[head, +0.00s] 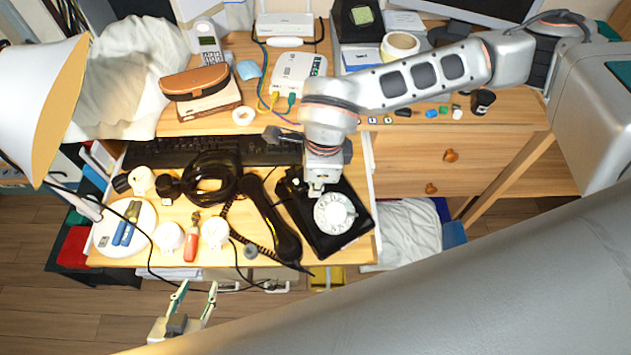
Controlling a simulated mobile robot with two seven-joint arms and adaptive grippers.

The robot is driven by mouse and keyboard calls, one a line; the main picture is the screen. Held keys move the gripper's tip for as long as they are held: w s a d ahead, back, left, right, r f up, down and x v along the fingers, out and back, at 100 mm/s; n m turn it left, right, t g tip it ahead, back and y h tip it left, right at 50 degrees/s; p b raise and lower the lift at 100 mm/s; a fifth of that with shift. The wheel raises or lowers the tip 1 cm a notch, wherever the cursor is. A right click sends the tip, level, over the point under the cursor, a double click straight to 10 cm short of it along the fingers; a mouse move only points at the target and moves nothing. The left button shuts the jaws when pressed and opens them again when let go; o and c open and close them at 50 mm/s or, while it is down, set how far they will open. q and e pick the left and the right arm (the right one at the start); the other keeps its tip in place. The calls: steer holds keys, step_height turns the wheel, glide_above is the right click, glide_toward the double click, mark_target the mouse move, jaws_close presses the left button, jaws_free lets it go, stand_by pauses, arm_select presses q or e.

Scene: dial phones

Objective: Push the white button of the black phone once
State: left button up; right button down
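The black phone (352,233) sits at the right end of the pulled-out desk shelf, with a white rotary dial (334,213) on top. Its black handset (277,226) lies off it, to the left, with a coiled cord. My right gripper (316,190) hangs over the phone's upper edge, just above the dial in the picture. I cannot tell whether it touches the phone or how its fingers stand. I cannot make out the white button; the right gripper covers part of the phone's top. My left gripper (194,287) is open and empty in front of the shelf, low in the picture.
A black keyboard (230,152) lies behind the phone. A router (298,72) and small items stand on the upper desk. The lamp shade (45,95) juts in at left.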

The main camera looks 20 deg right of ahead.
arm_select(q)
steer(key=r+p, duration=0.1)
steer(key=r, duration=0.1)
steer(key=w+r+p, duration=0.1)
steer(key=r+p, duration=0.1)
steer(key=r, duration=0.1)
steer(key=shift+w+r+p, duration=0.15)
steer(key=shift+w+p, duration=0.05)
steer(key=shift+p, duration=0.1)
arm_select(e)
step_height(320, 180, up, 6)
steer(key=s, duration=0.2)
steer(key=shift+s+d, duration=0.35)
arm_select(q)
steer(key=shift+t, duration=0.3)
